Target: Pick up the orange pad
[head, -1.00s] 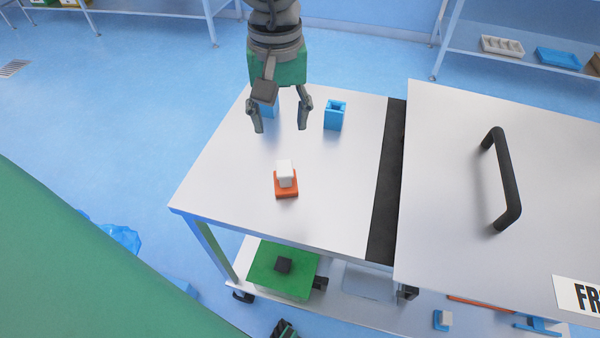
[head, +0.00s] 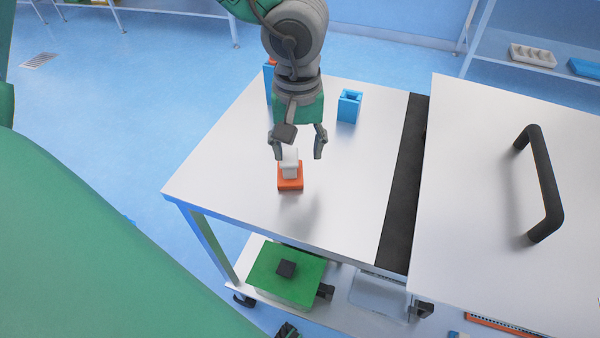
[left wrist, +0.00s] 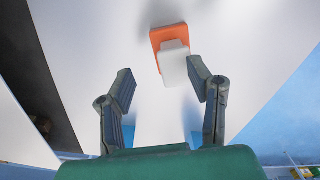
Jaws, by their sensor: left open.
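The orange pad (head: 290,184) lies on the white table (head: 225,165), with a white block (head: 289,160) standing on it. In the left wrist view the orange pad (left wrist: 167,36) is partly hidden behind the white block (left wrist: 174,62). My left gripper (head: 298,150) is open and empty, its fingers apart above the table near the white block. In the left wrist view the left gripper (left wrist: 160,92) has the block just beyond its fingertips, nearer the right finger. I see no contact. My right gripper is not in view.
A blue open holder (head: 349,106) stands at the back of the table. Another blue item (head: 268,84) with orange on top is partly hidden behind my left arm. A raised white lid with a black handle (head: 540,180) is at right. The table's front is clear.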

